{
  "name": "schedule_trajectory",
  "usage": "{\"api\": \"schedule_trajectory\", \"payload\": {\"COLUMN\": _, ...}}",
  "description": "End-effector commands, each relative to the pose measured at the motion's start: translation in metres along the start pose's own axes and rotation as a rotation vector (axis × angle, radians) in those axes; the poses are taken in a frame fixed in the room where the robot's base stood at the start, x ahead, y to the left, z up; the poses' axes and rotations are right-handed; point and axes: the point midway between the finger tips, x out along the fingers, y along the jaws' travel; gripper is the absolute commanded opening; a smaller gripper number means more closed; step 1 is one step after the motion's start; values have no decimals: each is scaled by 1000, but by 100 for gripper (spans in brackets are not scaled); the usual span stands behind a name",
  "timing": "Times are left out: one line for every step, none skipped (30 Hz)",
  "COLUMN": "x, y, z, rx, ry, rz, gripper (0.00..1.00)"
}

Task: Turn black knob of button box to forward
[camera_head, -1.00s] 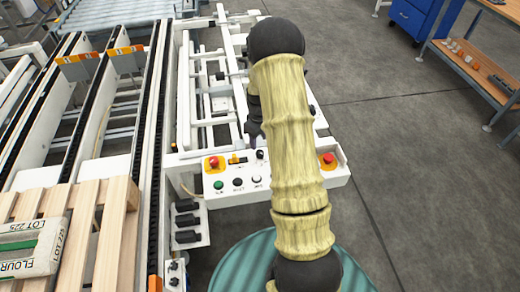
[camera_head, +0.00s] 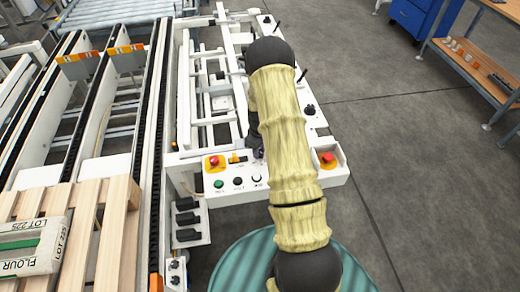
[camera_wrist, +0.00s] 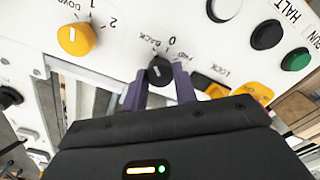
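The white button box (camera_head: 212,199) is in the middle of the head view, partly behind my arm. In the wrist view its black knob (camera_wrist: 160,70) stands among labels that read BACK, 0 and FWD, upside down. The knob's white mark points roughly toward the 0 and BACK side; the exact setting is hard to tell. My gripper (camera_wrist: 160,76) has its two purple fingers apart, one on either side of the knob. I see no clear squeeze on it. In the head view my gripper (camera_head: 256,146) is over the box and largely hides the knob.
A yellow knob (camera_wrist: 76,38) sits beside the black knob. Green (camera_head: 218,184), black (camera_head: 238,181) and white (camera_head: 256,178) buttons line the box front. Red stop buttons sit at left (camera_head: 214,161) and right (camera_head: 327,158).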

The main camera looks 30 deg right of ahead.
Motion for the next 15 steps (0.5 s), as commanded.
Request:
{"api": "schedule_trajectory", "payload": {"x": 0, "y": 0, "z": 0, "rx": 0, "ry": 0, "rz": 0, "gripper": 5}}
{"api": "schedule_trajectory", "payload": {"x": 0, "y": 0, "z": 0, "rx": 0, "ry": 0, "rz": 0, "gripper": 5}}
{"api": "schedule_trajectory", "payload": {"x": 0, "y": 0, "z": 0, "rx": 0, "ry": 0, "rz": 0, "gripper": 6}}
{"api": "schedule_trajectory", "payload": {"x": 0, "y": 0, "z": 0, "rx": 1, "ry": 0, "rz": 0, "gripper": 6}}
{"api": "schedule_trajectory", "payload": {"x": 0, "y": 0, "z": 0, "rx": 1, "ry": 0, "rz": 0, "gripper": 6}}
{"api": "schedule_trajectory", "payload": {"x": 0, "y": 0, "z": 0, "rx": 3, "ry": 0, "rz": 0, "gripper": 6}}
{"api": "schedule_trajectory", "payload": {"x": 0, "y": 0, "z": 0, "rx": 5, "ry": 0, "rz": 0, "gripper": 6}}
{"api": "schedule_trajectory", "payload": {"x": 0, "y": 0, "z": 0, "rx": 8, "ry": 0, "rz": 0, "gripper": 6}}
{"api": "schedule_trajectory", "payload": {"x": 0, "y": 0, "z": 0, "rx": 13, "ry": 0, "rz": 0, "gripper": 6}}
{"api": "schedule_trajectory", "payload": {"x": 0, "y": 0, "z": 0, "rx": 18, "ry": 0, "rz": 0, "gripper": 6}}
{"api": "schedule_trajectory", "payload": {"x": 0, "y": 0, "z": 0, "rx": 24, "ry": 0, "rz": 0, "gripper": 6}}
{"api": "schedule_trajectory", "payload": {"x": 0, "y": 0, "z": 0, "rx": 34, "ry": 0, "rz": 0, "gripper": 6}}
{"api": "schedule_trajectory", "payload": {"x": 0, "y": 0, "z": 0, "rx": 43, "ry": 0, "rz": 0, "gripper": 6}}
{"api": "schedule_trajectory", "payload": {"x": 0, "y": 0, "z": 0, "rx": 53, "ry": 0, "rz": 0, "gripper": 6}}
{"api": "schedule_trajectory", "payload": {"x": 0, "y": 0, "z": 0, "rx": 69, "ry": 0, "rz": 0, "gripper": 6}}
